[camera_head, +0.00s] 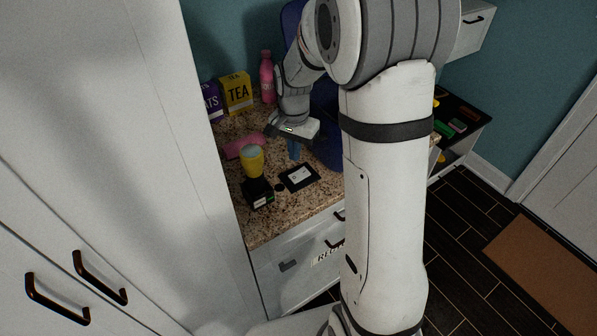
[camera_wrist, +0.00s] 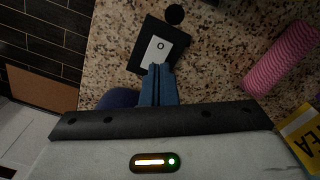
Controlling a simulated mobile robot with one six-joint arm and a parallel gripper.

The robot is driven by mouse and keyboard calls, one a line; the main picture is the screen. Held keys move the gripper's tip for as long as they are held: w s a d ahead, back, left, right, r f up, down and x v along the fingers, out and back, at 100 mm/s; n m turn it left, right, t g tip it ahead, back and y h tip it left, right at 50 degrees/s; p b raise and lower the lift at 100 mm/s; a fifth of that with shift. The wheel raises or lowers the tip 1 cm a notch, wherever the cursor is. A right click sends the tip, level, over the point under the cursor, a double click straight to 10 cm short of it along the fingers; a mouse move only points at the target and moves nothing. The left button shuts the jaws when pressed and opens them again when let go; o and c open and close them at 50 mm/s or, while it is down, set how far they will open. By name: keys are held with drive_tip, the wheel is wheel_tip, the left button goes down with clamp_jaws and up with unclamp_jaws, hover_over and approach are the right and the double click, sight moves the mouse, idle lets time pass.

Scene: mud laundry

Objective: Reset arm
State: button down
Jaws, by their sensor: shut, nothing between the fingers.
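My gripper (camera_head: 293,150) hangs over the granite counter in the head view, with its blue fingers pointing down. In the wrist view the fingers (camera_wrist: 158,72) are together with nothing between them. Behind their tips a black framed card (camera_wrist: 158,46) lies on the counter; it also shows in the head view (camera_head: 299,177). My arm fills the middle of the head view and hides part of the counter and the dark blue object behind it.
On the counter (camera_head: 283,215) stand a yellow tea box (camera_head: 236,92), a purple box (camera_head: 210,102), a pink bottle (camera_head: 266,78), a yellow cup-like item (camera_head: 252,160) on a dark box, and a pink roll (camera_head: 240,146). A white cabinet (camera_head: 120,120) rises at left. Dark floor is open at right.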

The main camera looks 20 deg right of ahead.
idle(0.3)
drive_tip(key=s+r+n+t, duration=0.1)
drive_tip(key=s+r+n, duration=0.3)
drive_tip(key=s, duration=0.7)
drive_tip(key=s+r+n+t, duration=0.2)
drive_tip(key=s+r+n, duration=0.2)
drive_tip(key=s+r, duration=0.3)
drive_tip(key=s, duration=0.3)
drive_tip(key=shift+s+r, duration=0.35)
drive_tip(key=shift+r, duration=0.05)
